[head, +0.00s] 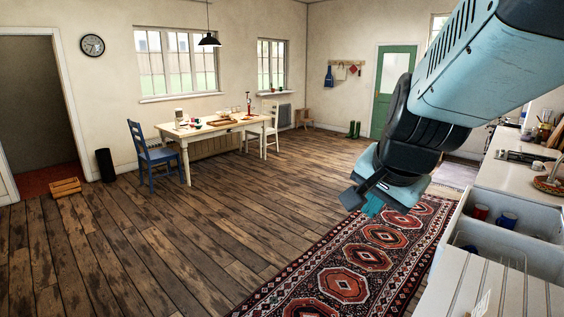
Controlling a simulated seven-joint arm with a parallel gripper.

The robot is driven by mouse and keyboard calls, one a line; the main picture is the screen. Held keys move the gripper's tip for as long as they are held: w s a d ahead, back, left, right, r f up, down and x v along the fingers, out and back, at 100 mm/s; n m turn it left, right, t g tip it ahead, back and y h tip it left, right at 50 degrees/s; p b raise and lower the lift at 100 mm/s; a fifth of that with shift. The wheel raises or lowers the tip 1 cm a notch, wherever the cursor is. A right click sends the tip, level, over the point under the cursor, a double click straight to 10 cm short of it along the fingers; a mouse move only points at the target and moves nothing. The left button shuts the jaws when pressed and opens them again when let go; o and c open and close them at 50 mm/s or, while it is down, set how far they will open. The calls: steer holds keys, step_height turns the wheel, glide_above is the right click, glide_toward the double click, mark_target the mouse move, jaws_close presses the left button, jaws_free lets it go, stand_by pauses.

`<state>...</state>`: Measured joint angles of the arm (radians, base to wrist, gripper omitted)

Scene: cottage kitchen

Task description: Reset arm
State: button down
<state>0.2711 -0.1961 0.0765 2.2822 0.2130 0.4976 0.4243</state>
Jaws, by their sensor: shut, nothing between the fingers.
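My gripper (374,208) hangs in the air on the right side of the head view, above the patterned rug (383,236). It is at the end of my blue and black arm, which reaches in from the upper right. The fingers are shut and hold nothing. They point downward and to the left, apart from the counter and sink on the right.
A white sink (511,244) with a red cup (480,212) and a blue cup (508,219) is at the right. The wooden floor between is clear.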

steer(key=s+a+r+n+t, duration=0.1)
steer(key=s+a+r+n, duration=0.4)
steer(key=s+a+n, duration=0.3)
steer(key=s+d+f+n+g, duration=0.1)
steer(key=s+d+f, duration=0.1)
steer(key=s, duration=0.5)
steer(key=shift+s, duration=0.35)
